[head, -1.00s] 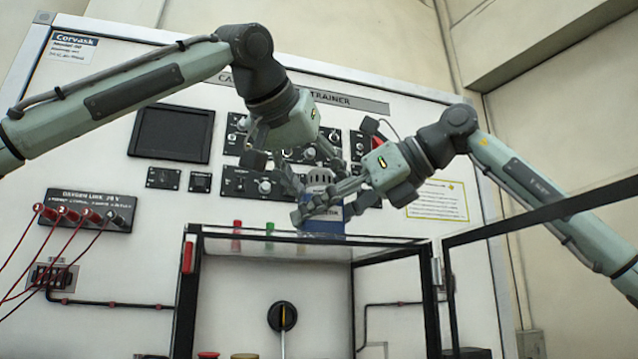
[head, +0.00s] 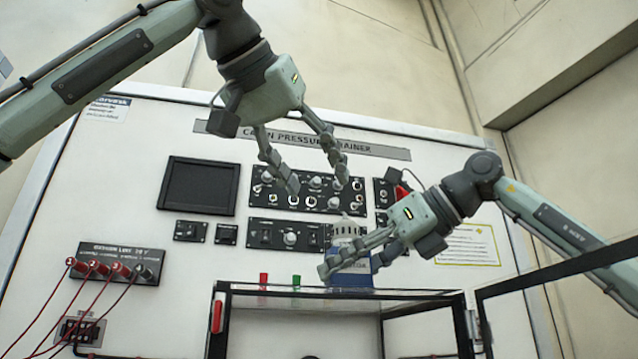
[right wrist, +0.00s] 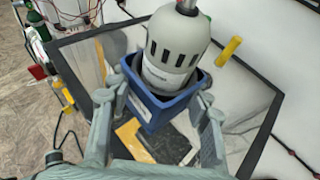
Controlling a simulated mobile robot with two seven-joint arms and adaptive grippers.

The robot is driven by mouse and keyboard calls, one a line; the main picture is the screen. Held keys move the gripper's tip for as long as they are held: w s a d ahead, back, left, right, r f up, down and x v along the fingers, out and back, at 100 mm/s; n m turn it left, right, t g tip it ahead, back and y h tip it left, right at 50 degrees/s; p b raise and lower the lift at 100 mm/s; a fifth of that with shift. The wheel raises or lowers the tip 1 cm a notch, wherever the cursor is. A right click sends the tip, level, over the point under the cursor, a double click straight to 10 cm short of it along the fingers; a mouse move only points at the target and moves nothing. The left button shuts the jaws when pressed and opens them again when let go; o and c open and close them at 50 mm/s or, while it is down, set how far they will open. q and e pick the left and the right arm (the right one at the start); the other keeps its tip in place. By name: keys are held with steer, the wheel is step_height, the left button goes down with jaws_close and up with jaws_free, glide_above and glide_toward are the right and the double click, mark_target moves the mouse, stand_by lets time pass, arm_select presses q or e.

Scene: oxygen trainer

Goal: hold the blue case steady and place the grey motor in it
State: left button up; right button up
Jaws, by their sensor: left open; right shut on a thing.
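The grey motor (right wrist: 178,48), pale with dark vent slots, stands in the blue case (right wrist: 158,108) in the right wrist view; its lower part is hidden inside. In the head view the motor's top (head: 347,230) shows above the case (head: 352,280), over the glass-topped cabinet. My right gripper (head: 352,266) is shut on the case, with one finger on either side. My left gripper (head: 315,188) is open and empty, above and to the left of the motor, apart from it.
The cabinet's glass top (head: 400,301) has a dark frame. Small red (head: 263,281) and green (head: 296,282) pieces stand left of the case. A yellow piece (right wrist: 230,50) is near the motor in the wrist view. The trainer panel (head: 210,265) stands behind.

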steer(key=o, duration=1.2)
steer(key=shift+o, duration=0.2)
steer(key=v, duration=1.2)
steer(key=shift+a+f, duration=0.1)
